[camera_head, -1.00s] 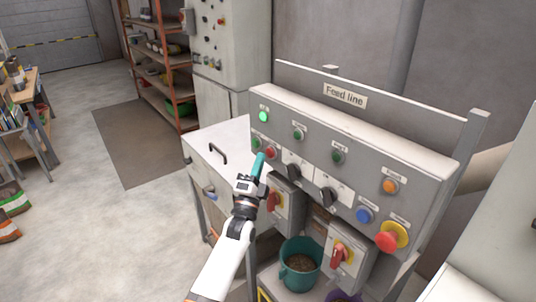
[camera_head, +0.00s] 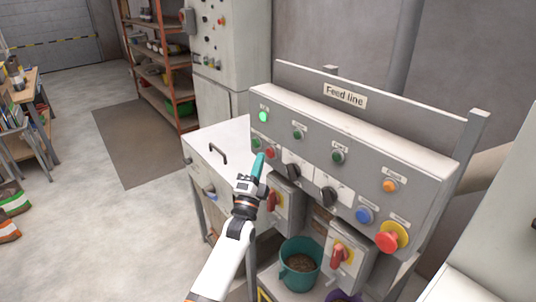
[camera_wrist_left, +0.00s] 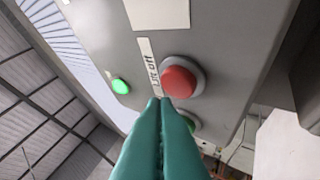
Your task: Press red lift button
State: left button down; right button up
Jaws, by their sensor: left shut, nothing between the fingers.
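The red lift button (camera_head: 270,152) sits at the lower left of the grey Feed line panel (camera_head: 405,172). In the left wrist view the red button (camera_wrist_left: 180,82) is round with a grey collar, beside a label that seems to read "Lift off". My left gripper (camera_head: 260,156) has its teal fingers closed together with nothing between them, just left of the button. In the left wrist view its fingertips (camera_wrist_left: 165,101) appear just below the red button's edge; I cannot tell whether they touch. My right gripper is not in view.
A green button (camera_head: 256,142) is left of the red one; it is partly behind the fingers in the left wrist view (camera_wrist_left: 188,121). A lit green lamp (camera_head: 263,117) is above. Black knobs (camera_head: 291,172) and red-handled switches (camera_head: 338,257) lie right and below, with a teal bucket (camera_head: 299,268).

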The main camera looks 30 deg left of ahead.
pick_arm(q)
jog(key=shift+w, duration=0.15)
jog(key=shift+w+d, duration=0.2)
jog(key=shift+w, duration=0.05)
jog(key=shift+w+d+b, duration=0.1)
jog(key=shift+w+b, duration=0.2)
jog(key=shift+b, duration=0.15)
dwell(0.7)
jog(key=shift+s, duration=0.15)
jog(key=shift+s+a+p, duration=0.3)
jog(key=shift+s+p, duration=0.15)
jog(key=shift+s, duration=0.15)
jog(key=s+p, duration=0.1)
jog(key=s+a, duration=0.1)
jog(key=s, duration=0.1)
jog(key=s+a+p, duration=0.1)
jog(key=s, duration=0.1)
jog(key=shift+s+a+p, duration=0.15)
jog(key=shift+s+p, duration=0.1)
jog(key=shift+p, duration=0.05)
